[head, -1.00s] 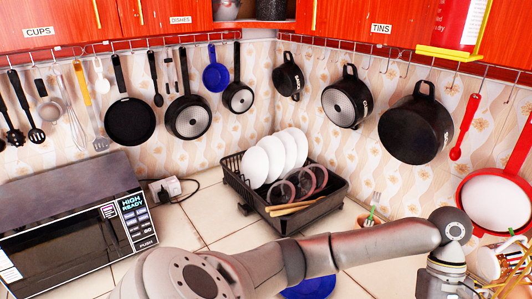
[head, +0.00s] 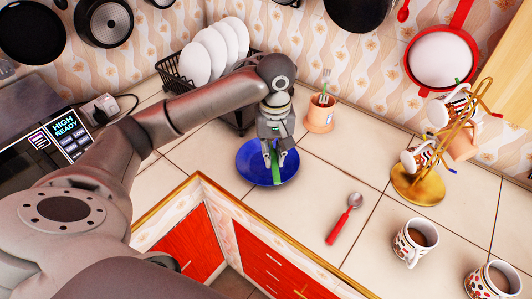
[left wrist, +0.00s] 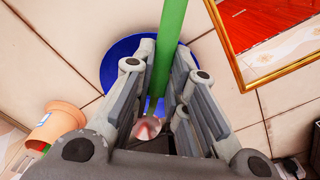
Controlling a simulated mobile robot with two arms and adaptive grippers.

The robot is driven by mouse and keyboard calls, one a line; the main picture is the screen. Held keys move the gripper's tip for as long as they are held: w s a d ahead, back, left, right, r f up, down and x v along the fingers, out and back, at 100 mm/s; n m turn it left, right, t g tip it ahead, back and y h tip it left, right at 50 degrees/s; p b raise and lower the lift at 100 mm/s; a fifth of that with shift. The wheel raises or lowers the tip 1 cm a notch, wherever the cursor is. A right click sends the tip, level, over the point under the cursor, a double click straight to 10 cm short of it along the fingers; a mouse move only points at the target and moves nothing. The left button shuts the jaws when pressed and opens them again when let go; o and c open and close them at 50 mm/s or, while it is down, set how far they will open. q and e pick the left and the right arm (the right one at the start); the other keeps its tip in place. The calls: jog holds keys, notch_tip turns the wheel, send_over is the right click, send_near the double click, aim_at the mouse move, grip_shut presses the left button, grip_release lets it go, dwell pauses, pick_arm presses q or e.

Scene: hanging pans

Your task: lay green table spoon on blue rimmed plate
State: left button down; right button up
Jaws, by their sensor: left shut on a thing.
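The blue plate (head: 250,172) lies on the tiled counter in the head view. My left gripper (head: 274,160) is over the plate, its fingers pointing down. It is shut on the green spoon (head: 276,177), whose green handle shows between and below the fingers. In the left wrist view the green handle (left wrist: 168,45) runs up between the fingers of the gripper (left wrist: 160,95), and the metal bowl is near the palm. The plate (left wrist: 113,68) shows behind it. Whether the spoon touches the plate, I cannot tell. My right gripper is not in view.
A terracotta pot (head: 320,115) with a fork stands right of the plate. A red-handled spoon (head: 345,218) lies on the counter in front. Mugs (head: 416,238) and a gold mug stand (head: 418,190) are at the right. A black dish rack (head: 172,72) is behind my arm.

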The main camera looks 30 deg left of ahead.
pick_arm(q)
jog(key=w+a+f, duration=0.1)
jog(key=f, duration=0.1)
jog(key=w+a+f, duration=0.2)
jog(key=w+a+f+p, duration=0.1)
jog(key=w+f, duration=0.1)
jog(key=shift+w+a+f, duration=0.15)
jog(key=shift+a, duration=0.2)
jog(key=shift+w+a+f, duration=0.2)
jog(key=shift+w+f, duration=0.05)
jog(key=shift+f, duration=0.15)
notch_tip(320, 180, down, 2)
jog(key=shift+a+f+p, duration=0.1)
jog(key=shift+p, duration=0.7)
jog(key=shift+f, duration=0.5)
jog(key=shift+f, duration=0.15)
jog(key=c, duration=1.4)
grip_release()
jog(key=shift+c, duration=0.2)
